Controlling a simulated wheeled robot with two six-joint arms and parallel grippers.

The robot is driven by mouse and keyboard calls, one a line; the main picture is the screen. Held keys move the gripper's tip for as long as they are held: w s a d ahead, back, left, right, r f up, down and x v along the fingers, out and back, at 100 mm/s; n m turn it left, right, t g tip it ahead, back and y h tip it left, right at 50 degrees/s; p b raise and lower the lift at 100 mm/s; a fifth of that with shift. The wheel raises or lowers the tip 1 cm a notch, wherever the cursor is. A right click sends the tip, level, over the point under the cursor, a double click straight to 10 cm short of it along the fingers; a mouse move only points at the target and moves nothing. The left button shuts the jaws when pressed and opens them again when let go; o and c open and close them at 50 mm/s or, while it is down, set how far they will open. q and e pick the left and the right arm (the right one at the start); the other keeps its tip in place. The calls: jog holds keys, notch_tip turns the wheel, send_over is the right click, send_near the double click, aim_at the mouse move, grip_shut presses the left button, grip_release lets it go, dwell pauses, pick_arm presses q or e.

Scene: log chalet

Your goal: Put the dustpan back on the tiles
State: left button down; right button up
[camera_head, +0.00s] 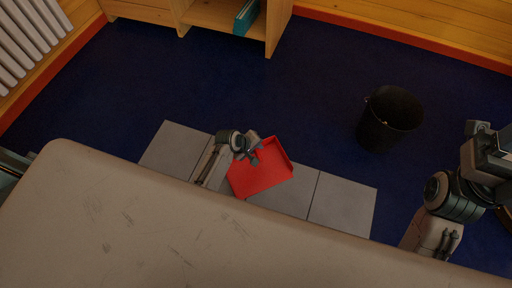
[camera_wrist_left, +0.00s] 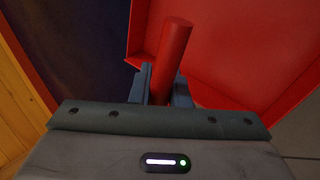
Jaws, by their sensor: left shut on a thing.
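The red dustpan (camera_head: 262,172) is over the grey tiles (camera_head: 286,196) in the head view. Its handle (camera_wrist_left: 172,55) stands between the fingers of my left gripper (camera_wrist_left: 165,82) in the left wrist view, and the pan (camera_wrist_left: 235,45) fills the right side behind it. My left gripper, also in the head view (camera_head: 258,150), is shut on the handle. Whether the dustpan touches the tiles or is held just above them I cannot tell. My right gripper (camera_head: 482,130) is at the right edge of the head view, away from the dustpan; its fingers are not clear.
A black bin (camera_head: 390,118) stands on the dark blue floor (camera_head: 190,75) right of the tiles. A wooden shelf (camera_head: 222,18) with a teal item (camera_head: 246,17) is at the back, a white radiator (camera_head: 28,38) at the far left. A large pale surface (camera_head: 130,225) covers the foreground.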

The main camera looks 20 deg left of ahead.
pick_arm(q)
jog(key=c, duration=1.4)
grip_release()
